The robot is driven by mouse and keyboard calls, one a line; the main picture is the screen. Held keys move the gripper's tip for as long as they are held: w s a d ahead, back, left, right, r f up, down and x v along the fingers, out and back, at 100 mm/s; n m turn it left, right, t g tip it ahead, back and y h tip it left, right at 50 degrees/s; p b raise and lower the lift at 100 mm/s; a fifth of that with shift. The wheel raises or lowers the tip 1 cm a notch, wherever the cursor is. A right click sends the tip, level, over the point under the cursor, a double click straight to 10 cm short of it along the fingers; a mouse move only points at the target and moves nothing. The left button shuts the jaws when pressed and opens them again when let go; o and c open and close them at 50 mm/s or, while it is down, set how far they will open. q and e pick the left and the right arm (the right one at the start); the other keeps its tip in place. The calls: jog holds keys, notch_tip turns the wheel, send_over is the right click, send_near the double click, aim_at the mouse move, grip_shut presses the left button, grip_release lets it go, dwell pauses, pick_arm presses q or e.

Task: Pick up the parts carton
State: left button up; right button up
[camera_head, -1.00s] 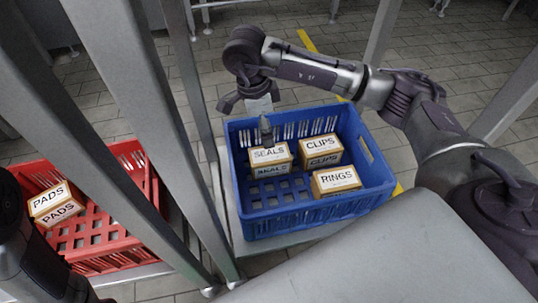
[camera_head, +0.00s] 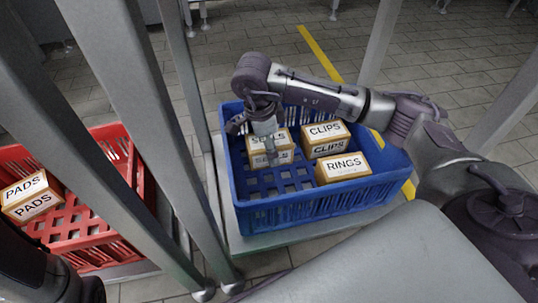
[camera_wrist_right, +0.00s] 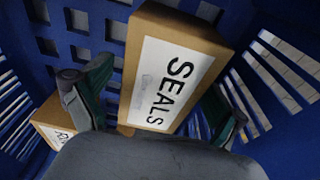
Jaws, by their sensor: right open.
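Several tan cartons with white labels are in view; none is labelled "parts". In the blue crate (camera_head: 300,211) are the SEALS carton (camera_head: 284,152), the CLIPS carton (camera_head: 328,137) and the RINGS carton (camera_head: 345,168). The PADS carton (camera_head: 30,194) is in the red crate (camera_head: 95,225). My right gripper (camera_head: 264,138) points down over the SEALS carton and partly hides it. In the right wrist view, its open fingers (camera_wrist_right: 155,105) stand on either side of the SEALS carton (camera_wrist_right: 178,72); contact cannot be told. My left gripper is not clearly visible.
Grey metal posts (camera_head: 130,110) stand between the two crates. The blue crate's walls rise close around the right gripper. Another carton (camera_wrist_right: 55,122) shows at the left in the wrist view. The crate floor in front of the SEALS carton is bare.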

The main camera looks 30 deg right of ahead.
jog(key=shift+r, duration=0.1)
jog(key=c, duration=1.4)
